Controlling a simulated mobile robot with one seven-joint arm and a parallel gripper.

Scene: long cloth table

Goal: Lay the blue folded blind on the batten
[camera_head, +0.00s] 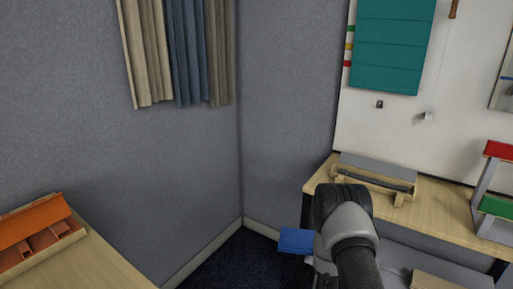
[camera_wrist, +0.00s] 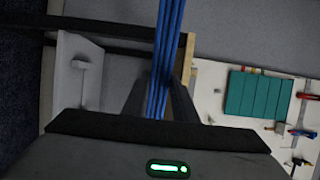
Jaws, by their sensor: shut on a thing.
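The blue folded blind (camera_head: 297,240) shows in the head view just left of my arm, over the floor in front of the table. In the wrist view the blind (camera_wrist: 171,45) is seen edge-on as a stack of blue layers. My gripper (camera_wrist: 160,88) is shut on it, one dark finger on each side; in the head view my arm hides the gripper. A wooden rack with a dark grey bar (camera_head: 376,180), which looks like the batten, stands on the table (camera_head: 435,197), to the right of and beyond the blind. My arm partly overlaps the table edge.
A teal blind (camera_head: 388,45) hangs on the white board behind the table. A stand with red and green shelves (camera_head: 494,205) is on the table at right. An orange divided box (camera_head: 42,235) sits on another table at left. Curtains (camera_head: 180,55) hang at upper left.

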